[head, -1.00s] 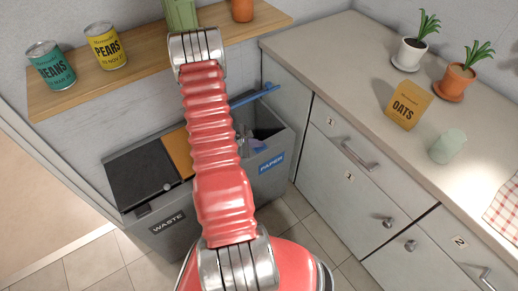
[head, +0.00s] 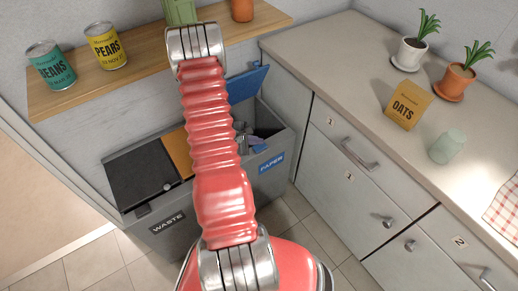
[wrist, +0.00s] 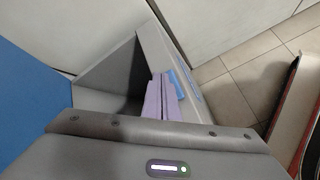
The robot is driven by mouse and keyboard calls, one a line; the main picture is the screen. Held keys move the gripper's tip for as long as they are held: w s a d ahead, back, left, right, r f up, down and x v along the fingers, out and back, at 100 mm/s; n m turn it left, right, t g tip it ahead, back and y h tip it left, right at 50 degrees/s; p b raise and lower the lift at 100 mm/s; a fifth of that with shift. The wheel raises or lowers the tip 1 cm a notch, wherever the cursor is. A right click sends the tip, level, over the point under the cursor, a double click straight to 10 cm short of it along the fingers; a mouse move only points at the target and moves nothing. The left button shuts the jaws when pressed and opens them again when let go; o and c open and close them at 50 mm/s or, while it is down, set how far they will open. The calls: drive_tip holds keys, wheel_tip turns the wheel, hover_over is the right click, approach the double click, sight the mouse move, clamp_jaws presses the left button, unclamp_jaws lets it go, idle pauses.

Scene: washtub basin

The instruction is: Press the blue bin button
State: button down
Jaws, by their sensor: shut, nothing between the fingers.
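In the head view, the blue lid (head: 247,83) stands raised at the back of the paper bin compartment (head: 283,141), which bears a blue PAPER label (head: 271,162). Grey and purple-blue items show inside. My gripper (wrist: 160,128) is shut and empty, seen above or at the open bin; contact cannot be told. I cannot make out the blue bin's button; my red arm covers part of the bin front in the head view.
The black lid (head: 142,177) and orange lid (head: 177,151) beside it are down. A shelf (head: 140,72) with cans (head: 50,65) hangs above the bin. Grey drawers and a counter (head: 360,50) stand close on the right. Tiled floor lies in front.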

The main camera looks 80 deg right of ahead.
sight(258, 148)
drive_tip(key=shift+r, duration=0.1)
drive_tip(key=shift+r, duration=2.4)
drive_tip(key=shift+s, duration=0.1)
